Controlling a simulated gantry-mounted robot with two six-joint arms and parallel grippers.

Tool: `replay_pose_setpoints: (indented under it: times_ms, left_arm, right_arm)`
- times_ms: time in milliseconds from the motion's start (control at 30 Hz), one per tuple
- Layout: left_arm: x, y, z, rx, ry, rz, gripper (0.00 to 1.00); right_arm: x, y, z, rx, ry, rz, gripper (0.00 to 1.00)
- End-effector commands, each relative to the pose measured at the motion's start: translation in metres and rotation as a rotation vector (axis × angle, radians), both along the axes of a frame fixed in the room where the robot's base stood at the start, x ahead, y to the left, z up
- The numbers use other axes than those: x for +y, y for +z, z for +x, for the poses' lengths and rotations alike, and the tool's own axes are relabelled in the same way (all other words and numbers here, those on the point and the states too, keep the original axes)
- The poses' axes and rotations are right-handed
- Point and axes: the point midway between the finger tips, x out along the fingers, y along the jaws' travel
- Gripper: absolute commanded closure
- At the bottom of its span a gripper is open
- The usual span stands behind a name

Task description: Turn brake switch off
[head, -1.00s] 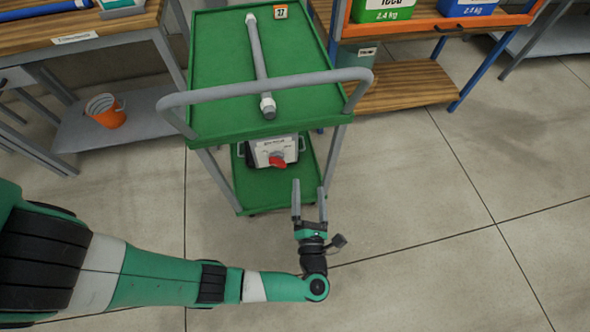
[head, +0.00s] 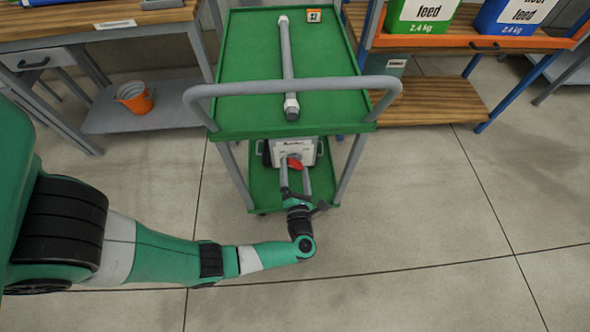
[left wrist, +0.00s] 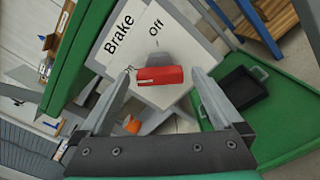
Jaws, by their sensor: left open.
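The brake switch is a red handle (head: 295,163) on a white-grey box (head: 303,147) on the green cart's lower shelf. In the left wrist view the red handle (left wrist: 160,75) lies across the picture, on a white panel (left wrist: 128,48) lettered "Brake" and "Off". My left gripper (head: 294,172) is at the front of the box. In the left wrist view its fingers (left wrist: 162,85) are open, one on each side of the red handle, with visible gaps to it. Whether they reach around it in depth is unclear. My right gripper is not in view.
The green cart (head: 250,65) has a grey push handle (head: 290,87) above the lower shelf. A grey pipe (head: 287,60) lies on its top tray. An orange bucket (head: 135,98) sits on a shelf at the left. The floor in front and to the right is clear.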

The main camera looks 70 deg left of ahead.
Motion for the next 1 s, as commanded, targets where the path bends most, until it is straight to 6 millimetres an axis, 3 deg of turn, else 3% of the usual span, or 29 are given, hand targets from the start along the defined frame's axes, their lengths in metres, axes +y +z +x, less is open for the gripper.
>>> replay_pose_setpoints:
  times_ms: [267,733,767,1000]
  left_arm:
    - [0.0037,0.0006,0.0014,-0.001,-0.001,0.000,0.00]
    - [0.0035,0.0005,0.0012,0.000,-0.001,0.001,0.81]
    - [0.0035,0.0005,0.0012,0.000,-0.001,0.001,0.85]
    - [0.0035,0.0008,0.0012,0.016,-0.001,0.005,0.85]
  right_arm:
    - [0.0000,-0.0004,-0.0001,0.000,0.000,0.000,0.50]
    - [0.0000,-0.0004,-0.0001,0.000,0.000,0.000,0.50]
    - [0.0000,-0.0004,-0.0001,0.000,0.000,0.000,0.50]
    - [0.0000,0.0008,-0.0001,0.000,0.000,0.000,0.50]
